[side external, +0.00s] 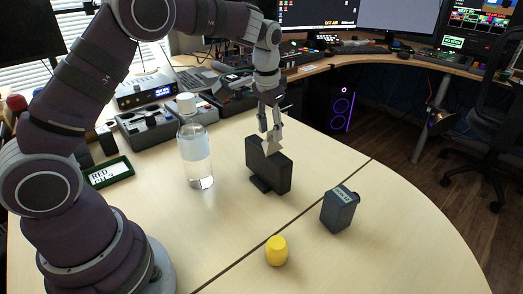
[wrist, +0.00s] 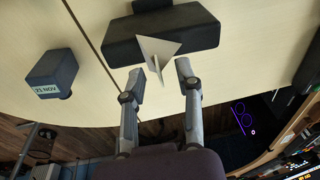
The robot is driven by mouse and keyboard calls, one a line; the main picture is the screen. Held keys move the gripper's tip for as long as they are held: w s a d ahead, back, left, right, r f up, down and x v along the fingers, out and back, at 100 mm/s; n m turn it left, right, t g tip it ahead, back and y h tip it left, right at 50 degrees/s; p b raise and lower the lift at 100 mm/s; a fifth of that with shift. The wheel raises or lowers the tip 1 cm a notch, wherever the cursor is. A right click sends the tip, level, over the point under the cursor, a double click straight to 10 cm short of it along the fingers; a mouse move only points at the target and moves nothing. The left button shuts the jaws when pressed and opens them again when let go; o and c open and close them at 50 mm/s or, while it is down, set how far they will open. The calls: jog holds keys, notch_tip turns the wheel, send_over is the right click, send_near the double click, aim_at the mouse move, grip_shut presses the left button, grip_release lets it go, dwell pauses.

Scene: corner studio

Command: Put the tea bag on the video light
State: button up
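The tea bag (side external: 271,145) is a small pale pyramid at the top edge of the video light (side external: 270,175), a black upright box on a small foot. In the wrist view the tea bag (wrist: 158,50) overlaps the edge of the video light (wrist: 190,32) and appears to rest on it. My gripper (side external: 270,133) is just above the light with its fingers either side of the tea bag. In the wrist view the fingers of my gripper (wrist: 160,72) are apart, with gaps beside the tea bag. The exact contact under the tea bag is hidden.
A clear bottle (side external: 196,155) with a white cap stands left of the light. A dark labelled box (side external: 340,209) is to the right and a yellow object (side external: 277,250) is in front. Control panels (side external: 145,127) line the back left.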

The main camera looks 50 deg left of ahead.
aim_at(266, 154)
notch_tip(266, 154, up, 12)
jog(key=s, duration=0.2)
jog(key=s+d+f+t, duration=0.2)
jog(key=s, duration=0.6)
jog(key=s+d+f+t, duration=0.2)
jog(key=s, duration=0.6)
jog(key=shift+s+h, duration=0.2)
jog(key=shift+h, duration=0.2)
